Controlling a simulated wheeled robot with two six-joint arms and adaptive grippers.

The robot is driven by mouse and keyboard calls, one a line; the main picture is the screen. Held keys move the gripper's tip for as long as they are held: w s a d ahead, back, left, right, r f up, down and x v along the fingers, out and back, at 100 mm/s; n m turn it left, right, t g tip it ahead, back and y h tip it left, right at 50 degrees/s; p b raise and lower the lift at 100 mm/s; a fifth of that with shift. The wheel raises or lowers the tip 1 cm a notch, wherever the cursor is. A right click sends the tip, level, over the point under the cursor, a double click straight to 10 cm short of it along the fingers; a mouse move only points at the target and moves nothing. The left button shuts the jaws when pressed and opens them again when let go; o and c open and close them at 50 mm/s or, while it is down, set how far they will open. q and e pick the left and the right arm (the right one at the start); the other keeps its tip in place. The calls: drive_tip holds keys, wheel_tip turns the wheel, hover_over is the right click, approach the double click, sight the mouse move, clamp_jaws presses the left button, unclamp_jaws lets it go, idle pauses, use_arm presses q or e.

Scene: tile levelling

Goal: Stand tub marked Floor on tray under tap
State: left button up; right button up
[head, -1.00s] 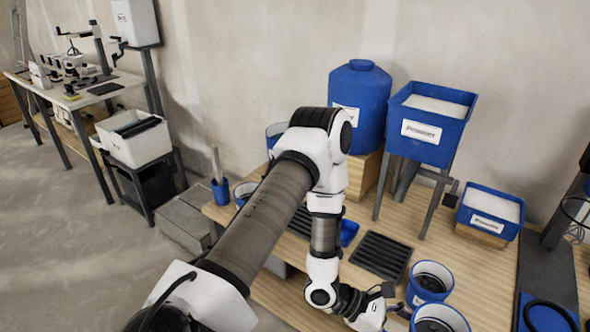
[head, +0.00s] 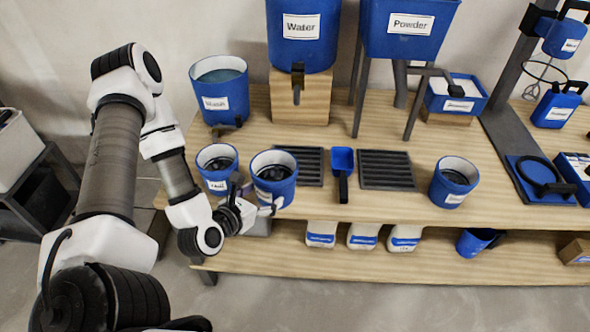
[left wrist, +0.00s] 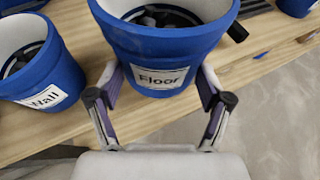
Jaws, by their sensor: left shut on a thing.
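The tub marked Floor (head: 273,181) is blue with a white rim and dark contents. My left gripper (head: 262,203) is shut on its front side. In the left wrist view the tub (left wrist: 165,45) sits upright between the two fingers (left wrist: 160,85), label toward me. I cannot tell whether its base touches the bench. The black slatted tray (head: 309,168) under the tap lies just right of the tub. The tap (head: 297,80) sticks out below the blue Water tank (head: 303,40). My right gripper is not in view.
The Wall tub (head: 217,167) is close on the left, also in the left wrist view (left wrist: 40,70). A blue scoop (head: 343,172) lies between the near tray and a second slatted tray (head: 386,181). Another tub (head: 453,182) stands right. The bench's front edge is close.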

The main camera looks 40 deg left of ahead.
sight(275, 172)
use_arm(q)
drive_tip(key=shift+s+a+f+n+y, duration=0.3)
drive_tip(key=shift+s+a+f, duration=0.1)
drive_tip(key=shift+a, duration=0.15)
drive_tip(key=shift+a+y+b, duration=0.3)
drive_tip(key=shift+b, duration=0.1)
drive_tip(key=w+b, duration=0.2)
drive_tip(key=b, duration=0.1)
drive_tip(key=w+b, duration=0.3)
drive_tip(key=b, duration=0.1)
drive_tip(key=w+a+b, duration=0.1)
drive_tip(key=w+b, duration=0.2)
drive_tip(key=b, duration=0.1)
drive_tip(key=shift+a, duration=0.1)
drive_tip(key=w, duration=0.3)
drive_tip(key=w+a, duration=0.1)
drive_tip(key=w, duration=0.5)
drive_tip(key=shift+a+r, duration=0.1)
drive_tip(key=shift+a, duration=0.15)
drive_tip(key=shift+w+f+b, duration=0.25)
drive_tip(key=shift+b, duration=0.1)
wheel_tip(275, 172, down, 3)
drive_tip(key=shift+f+b, duration=0.1)
drive_tip(key=shift+b, duration=0.3)
drive_tip(key=o, duration=1.7)
drive_tip(key=shift+s, duration=0.1)
drive_tip(key=shift+o, duration=0.2)
